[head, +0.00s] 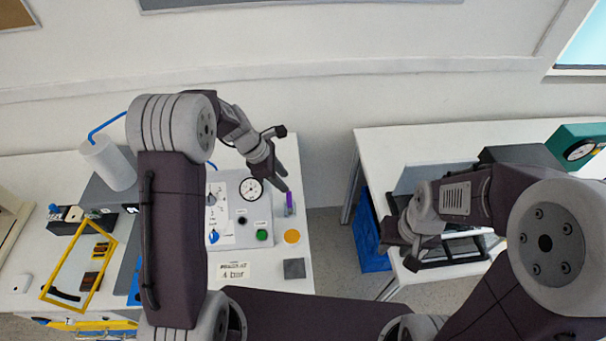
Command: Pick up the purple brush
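The purple brush (289,201) is small and stands upright in or beside a small grey holder at the right side of the left table. My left gripper (283,180) is just above and to the left of the brush in the head view, pointing down to the right. Its fingers look spread and hold nothing that I can see. Whether it touches the brush cannot be told. My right gripper (397,250) is over the left edge of the right table, its fingers apart and empty.
A panel with a gauge (252,190), a green button (262,235) and a blue knob (213,237) is left of the brush. An orange disc (292,236) and a dark grey square (294,268) lie in front. A blue crate (373,240) stands below the right table.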

